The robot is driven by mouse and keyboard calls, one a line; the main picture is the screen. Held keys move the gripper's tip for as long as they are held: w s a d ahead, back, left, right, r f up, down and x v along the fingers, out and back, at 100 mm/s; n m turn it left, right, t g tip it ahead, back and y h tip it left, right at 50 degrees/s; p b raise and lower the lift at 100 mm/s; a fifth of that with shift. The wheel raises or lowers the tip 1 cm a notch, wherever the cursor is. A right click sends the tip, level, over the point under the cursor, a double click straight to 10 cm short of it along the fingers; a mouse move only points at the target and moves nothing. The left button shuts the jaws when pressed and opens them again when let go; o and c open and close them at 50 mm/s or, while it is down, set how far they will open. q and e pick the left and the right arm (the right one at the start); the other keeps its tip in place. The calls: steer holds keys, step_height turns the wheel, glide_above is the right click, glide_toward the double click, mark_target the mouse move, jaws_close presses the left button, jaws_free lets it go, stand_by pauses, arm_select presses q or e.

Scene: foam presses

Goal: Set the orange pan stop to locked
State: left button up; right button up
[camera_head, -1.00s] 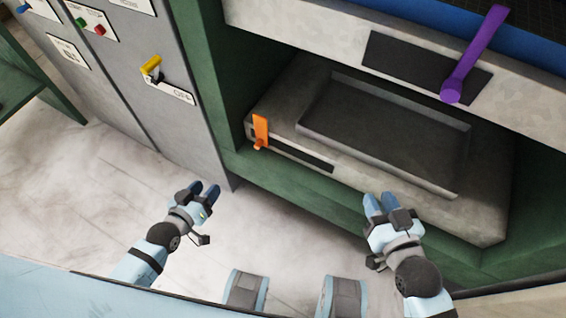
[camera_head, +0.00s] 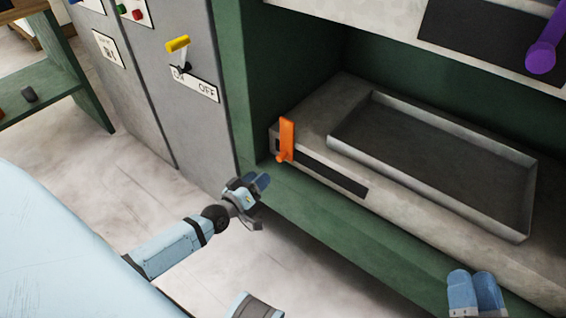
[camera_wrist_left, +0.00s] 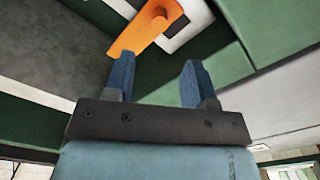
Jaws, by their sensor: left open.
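The orange pan stop (camera_head: 287,138) is a small lever standing upright at the left end of a dark slot on the front face of the grey pan block (camera_head: 310,117). My left gripper (camera_head: 264,184) is open and empty, just below and left of the stop in the head view. In the left wrist view the orange stop (camera_wrist_left: 145,30) lies beyond the two blue fingers (camera_wrist_left: 158,82), with a clear gap between them and it. My right gripper (camera_head: 476,290) shows only its blue fingertips at the bottom edge, and their gap is hard to judge.
A green press frame (camera_head: 330,230) surrounds the block, with its lower beam in front. A purple lever (camera_head: 543,50) hangs on the upper platen. A yellow-handled switch (camera_head: 178,45) with an ON/OFF plate is on the grey cabinet at left. The floor below is free.

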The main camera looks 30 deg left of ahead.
mark_target(279, 160)
arm_select(q)
steer(key=w+b, duration=0.1)
steer(key=w, duration=0.6)
steer(key=w+d+b, duration=0.1)
steer(key=w, duration=0.2)
steer(key=shift+w+b, duration=0.25)
steer(key=shift+b, duration=0.05)
arm_select(e)
steer(key=shift+g, duration=0.9)
steer(key=f, duration=0.4)
steer(key=shift+w+a+f, duration=0.15)
steer(key=shift+a+f, duration=0.05)
arm_select(q)
jaws_close()
